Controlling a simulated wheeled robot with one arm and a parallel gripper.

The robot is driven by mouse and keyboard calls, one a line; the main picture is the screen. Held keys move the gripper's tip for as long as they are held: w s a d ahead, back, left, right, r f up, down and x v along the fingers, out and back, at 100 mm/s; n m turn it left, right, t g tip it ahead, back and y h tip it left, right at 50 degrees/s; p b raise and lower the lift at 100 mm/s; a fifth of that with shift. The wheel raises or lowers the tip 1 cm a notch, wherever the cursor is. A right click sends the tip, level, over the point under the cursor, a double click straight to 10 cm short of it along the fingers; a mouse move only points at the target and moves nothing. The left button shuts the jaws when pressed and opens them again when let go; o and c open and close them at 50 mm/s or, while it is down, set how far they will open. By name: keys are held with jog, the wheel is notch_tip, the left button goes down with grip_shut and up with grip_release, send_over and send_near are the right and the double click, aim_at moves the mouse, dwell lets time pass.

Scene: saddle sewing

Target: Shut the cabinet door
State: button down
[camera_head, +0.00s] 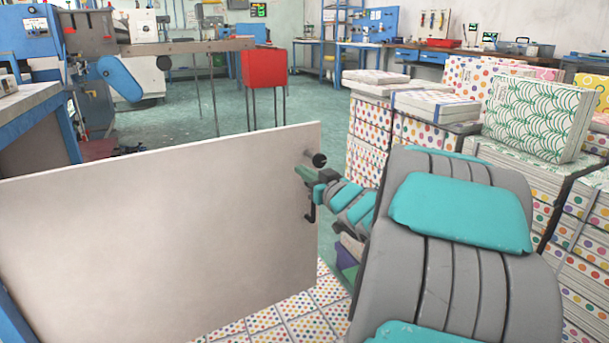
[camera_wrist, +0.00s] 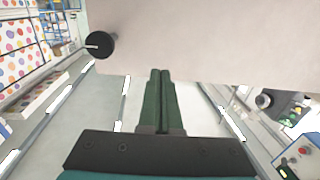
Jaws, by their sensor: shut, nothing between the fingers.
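The cabinet door (camera_head: 150,235) is a large pale panel standing open across the lower left of the head view. A round black knob (camera_head: 319,160) sits near its upper right corner. In the wrist view the door (camera_wrist: 210,40) fills the top, with the knob (camera_wrist: 100,45) at its left corner. My gripper (camera_head: 300,171) is at the door's right edge, just below the knob. In the wrist view its green fingers (camera_wrist: 160,74) are together and empty, their tips overlapping the door's edge. I cannot tell whether they touch it. The cabinet body is mostly hidden.
Stacks of patterned boxes (camera_head: 470,110) stand close on the right, behind my arm. Dotted boxes (camera_head: 265,322) lie low beneath the door. A red box (camera_head: 264,68) on legs stands behind. Green floor (camera_head: 215,110) is open beyond the door.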

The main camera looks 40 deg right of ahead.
aim_at(277, 153)
jog(key=w, duration=0.3)
jog(key=w+d+b, duration=0.1)
jog(key=w, duration=0.7)
jog(key=shift+d, duration=0.2)
